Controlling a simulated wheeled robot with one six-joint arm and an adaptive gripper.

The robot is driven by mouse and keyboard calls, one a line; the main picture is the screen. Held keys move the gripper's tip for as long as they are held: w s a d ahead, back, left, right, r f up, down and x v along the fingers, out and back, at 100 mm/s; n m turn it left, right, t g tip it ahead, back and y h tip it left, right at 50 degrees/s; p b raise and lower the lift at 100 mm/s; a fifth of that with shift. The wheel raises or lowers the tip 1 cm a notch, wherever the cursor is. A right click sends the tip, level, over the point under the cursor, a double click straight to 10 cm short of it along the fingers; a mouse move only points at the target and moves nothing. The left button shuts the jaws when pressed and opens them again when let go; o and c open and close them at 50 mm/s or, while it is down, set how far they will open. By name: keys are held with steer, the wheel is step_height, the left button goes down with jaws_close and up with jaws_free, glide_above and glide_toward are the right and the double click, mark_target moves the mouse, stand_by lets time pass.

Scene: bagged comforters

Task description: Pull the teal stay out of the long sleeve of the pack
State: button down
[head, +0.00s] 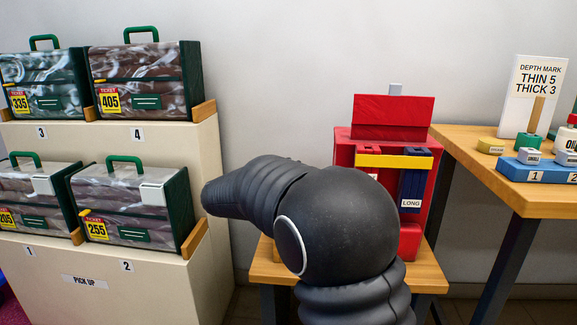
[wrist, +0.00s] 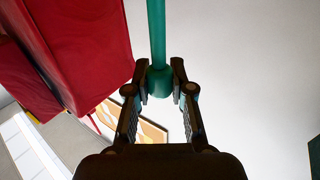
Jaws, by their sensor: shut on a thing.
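The red pack (head: 392,118) stands upright on a small wooden stand in the head view, partly behind my arm. Its navy long sleeve (head: 411,190) carries a LONG label at the right of its front, under a yellow band (head: 392,161). In the wrist view my gripper (wrist: 159,80) is shut on the teal stay (wrist: 157,35) near its knobbed end. The stay runs up out of the picture, so its far end is hidden. Red pack fabric (wrist: 85,45) lies left of the stay, with a gap between them. My gripper and the stay are hidden in the head view.
A wooden table (head: 540,190) at right bears a depth mark sign (head: 533,95) and a blue numbered block (head: 540,172). A cream shelf (head: 140,285) at left holds several ticketed cases. The wooden stand (head: 425,272) is under the pack. Wall lies behind.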

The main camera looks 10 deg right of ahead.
steer(key=shift+f+b, duration=0.95)
steer(key=shift+f, duration=1.2)
steer(key=c, duration=0.9)
jaws_free()
steer(key=shift+c, duration=0.2)
steer(key=v, duration=1.2)
